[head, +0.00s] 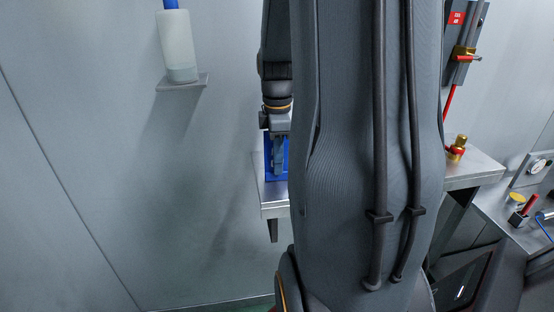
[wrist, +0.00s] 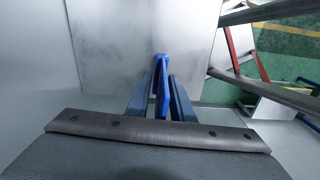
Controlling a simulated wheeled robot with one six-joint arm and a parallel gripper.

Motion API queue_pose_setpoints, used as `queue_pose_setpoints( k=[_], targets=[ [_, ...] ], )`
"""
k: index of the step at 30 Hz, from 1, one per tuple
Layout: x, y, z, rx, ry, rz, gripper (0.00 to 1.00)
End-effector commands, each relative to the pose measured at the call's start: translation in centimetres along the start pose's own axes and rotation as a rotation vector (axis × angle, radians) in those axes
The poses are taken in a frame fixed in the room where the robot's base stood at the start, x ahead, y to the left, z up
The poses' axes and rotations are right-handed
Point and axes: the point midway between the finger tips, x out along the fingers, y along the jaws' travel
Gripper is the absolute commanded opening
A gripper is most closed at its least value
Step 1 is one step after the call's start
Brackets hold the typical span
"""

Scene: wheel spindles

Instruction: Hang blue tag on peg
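The blue tag (head: 270,160) is a flat, upright blue piece at the left end of a metal shelf, partly hidden behind my gripper and arm. In the wrist view the blue tag (wrist: 163,84) is seen nearly edge-on between the two fingers. My gripper (head: 279,160) points down at the tag, and its fingers lie close along both sides of it, apparently shut on it (wrist: 161,88). I cannot tell whether the tag's lower edge touches the shelf. I cannot make out the peg; my arm covers the middle of the head view.
The metal shelf (head: 273,200) runs behind my arm to the right, where a brass fitting (head: 457,147) stands. A bottle (head: 178,45) sits on a small wall ledge at upper left.

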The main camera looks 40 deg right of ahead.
Motion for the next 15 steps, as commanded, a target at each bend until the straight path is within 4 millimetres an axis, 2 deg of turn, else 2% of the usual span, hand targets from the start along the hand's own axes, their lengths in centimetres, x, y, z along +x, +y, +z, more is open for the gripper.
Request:
queue_pose_setpoints(
  k=[15],
  targets=[
    [0.20, 0.12, -0.05, 0.000, 0.000, 0.002, 0.22]
  ],
)
